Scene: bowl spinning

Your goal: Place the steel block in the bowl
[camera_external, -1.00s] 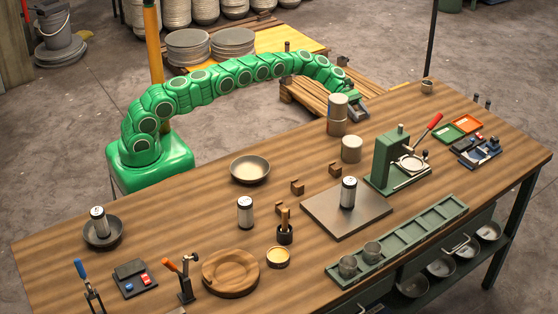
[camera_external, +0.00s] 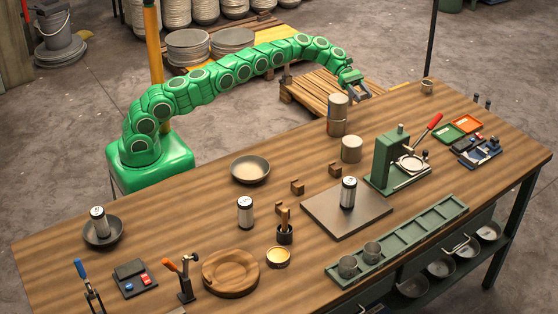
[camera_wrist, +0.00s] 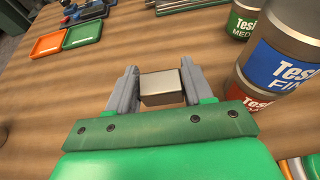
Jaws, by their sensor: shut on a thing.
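The block is not clear in the external view. A shallow metal bowl (camera_external: 250,169) stands empty on the table, to the left of the middle. A second, darker bowl (camera_external: 103,239) at the left has a labelled can in it.
Stacked cans (camera_external: 337,113) stand close to my gripper; in the wrist view they (camera_wrist: 275,55) fill the right side. A single can (camera_external: 351,149), small brown blocks (camera_external: 297,187), a metal plate (camera_external: 330,223) and a green press (camera_external: 390,160) are nearby. The table left of the bowl is mostly clear.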

